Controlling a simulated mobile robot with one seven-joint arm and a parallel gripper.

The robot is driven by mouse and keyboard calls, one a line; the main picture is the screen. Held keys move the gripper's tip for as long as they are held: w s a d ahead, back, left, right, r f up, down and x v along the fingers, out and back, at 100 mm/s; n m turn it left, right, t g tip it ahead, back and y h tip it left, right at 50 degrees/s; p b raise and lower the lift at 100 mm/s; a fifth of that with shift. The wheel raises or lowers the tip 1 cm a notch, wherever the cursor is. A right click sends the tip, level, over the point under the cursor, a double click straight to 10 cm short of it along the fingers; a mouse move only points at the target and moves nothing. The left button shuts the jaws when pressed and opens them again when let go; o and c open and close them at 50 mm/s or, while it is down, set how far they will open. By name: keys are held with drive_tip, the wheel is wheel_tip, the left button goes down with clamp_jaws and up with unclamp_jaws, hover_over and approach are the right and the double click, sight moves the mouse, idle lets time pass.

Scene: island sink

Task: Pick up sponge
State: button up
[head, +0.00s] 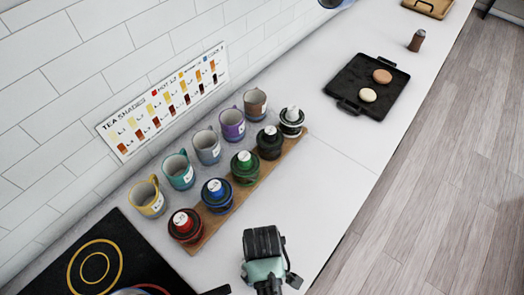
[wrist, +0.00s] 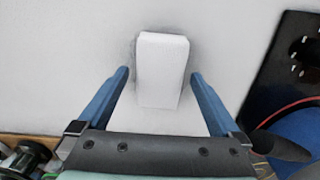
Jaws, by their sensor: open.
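A plain white block, which I take to be the sponge (wrist: 163,85), lies on the pale counter in the wrist view. My gripper (wrist: 160,76) is open, with one blue finger on each side of the block and a gap showing on both sides. The block's near end reaches back between the fingers. I cannot tell how high the fingers are above the counter. In the head view, my gripper (head: 263,258) is over the counter near its front edge, seen from above. It hides its fingers, and the sponge does not show there.
A wooden board (head: 215,215) with several bottles stands left of my gripper, with mugs behind it. A black cooktop (head: 75,262) with a pan is at the lower left. A black tray (head: 345,88) is farther along. The counter (head: 315,185) between is clear.

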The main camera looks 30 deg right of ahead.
drive_tip(key=shift+f, duration=0.7)
drive_tip(key=c, duration=1.3)
drive_tip(key=shift+r, duration=0.1)
wheel_tip(320, 180, up, 10)
drive_tip(key=shift+f+b, duration=0.1)
drive_tip(key=shift+b, duration=0.4)
